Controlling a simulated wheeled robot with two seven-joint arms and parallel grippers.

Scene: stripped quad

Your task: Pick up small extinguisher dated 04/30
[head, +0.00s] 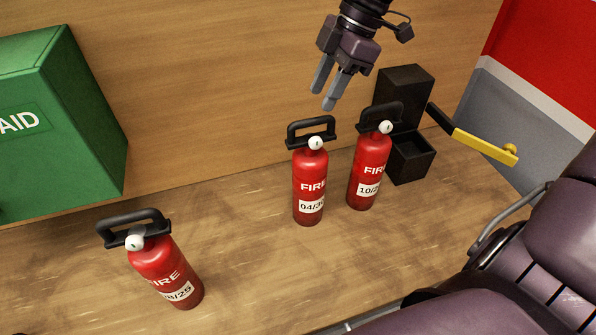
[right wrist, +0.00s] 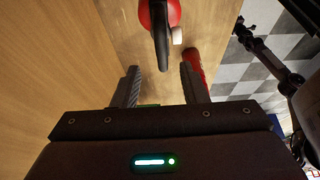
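The small red extinguisher labelled 04/30 (head: 310,187), its last digit partly cut off by the curve, stands upright in the middle of the wooden surface, with a black handle and white gauge on top. My right gripper (head: 325,96) is above it, slightly right of its handle, empty and apart from it. Its two fingers are also spread in the right wrist view (right wrist: 161,86). That view shows one red extinguisher with a black handle beyond the fingers and another red one by the right finger; I cannot tell their dates. My left gripper is not in view.
A similar extinguisher labelled 10/2-something (head: 369,172) stands close on the right. Another, its label ending in 25 (head: 165,270), stands front left. A green aid box (head: 90,130) is at left. A black bracket (head: 403,85) and yellow-black lever (head: 482,145) are at right.

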